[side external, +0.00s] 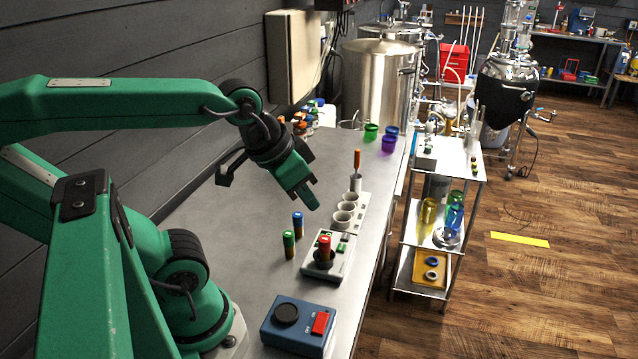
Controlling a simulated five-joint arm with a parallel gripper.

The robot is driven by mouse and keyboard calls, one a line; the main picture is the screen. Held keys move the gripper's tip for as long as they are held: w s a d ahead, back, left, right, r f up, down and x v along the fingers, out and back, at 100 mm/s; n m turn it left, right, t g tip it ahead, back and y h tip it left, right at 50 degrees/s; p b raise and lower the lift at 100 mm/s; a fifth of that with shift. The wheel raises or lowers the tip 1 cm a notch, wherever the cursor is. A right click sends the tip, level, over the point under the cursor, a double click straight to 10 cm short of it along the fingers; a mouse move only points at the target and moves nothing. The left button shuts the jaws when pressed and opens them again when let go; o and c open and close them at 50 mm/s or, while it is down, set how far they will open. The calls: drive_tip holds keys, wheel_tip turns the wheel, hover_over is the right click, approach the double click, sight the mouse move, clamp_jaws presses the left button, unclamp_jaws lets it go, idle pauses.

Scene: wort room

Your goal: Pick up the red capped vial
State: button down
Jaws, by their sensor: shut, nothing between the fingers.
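The red capped vial (324,246) stands upright in the dark round seat of a small pale device (338,267) on the metal bench. My gripper (312,201) is shut and empty. It hangs above the bench, pointing down and to the right, higher than the red capped vial and apart from it. A blue capped vial (297,224) and a green capped vial (289,245) stand upright on the bench, left of the device.
A blue box with a red switch (301,325) sits at the bench's near end. A pale block with several cups (347,212) stands behind the device. Coloured jars (389,140) and bottles (300,124) stand farther back. The bench (230,215) is clear left of the vials.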

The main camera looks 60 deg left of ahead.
drive_tip(key=c, duration=2.1)
unclamp_jaws()
drive_tip(key=o, duration=1)
drive_tip(key=m+g, duration=0.2)
drive_tip(key=g, duration=0.3)
hover_over(325, 238)
drive_tip(key=f, duration=0.9)
drive_tip(key=shift+s+d+f, duration=0.2)
drive_tip(key=shift+d+f, duration=0.15)
drive_tip(key=shift+f, duration=0.05)
drive_tip(key=shift+w+a+f+g, duration=0.2)
drive_tip(key=shift+a+f+g, duration=0.15)
drive_tip(key=shift+f, duration=0.25)
drive_tip(key=shift+f, duration=1.3)
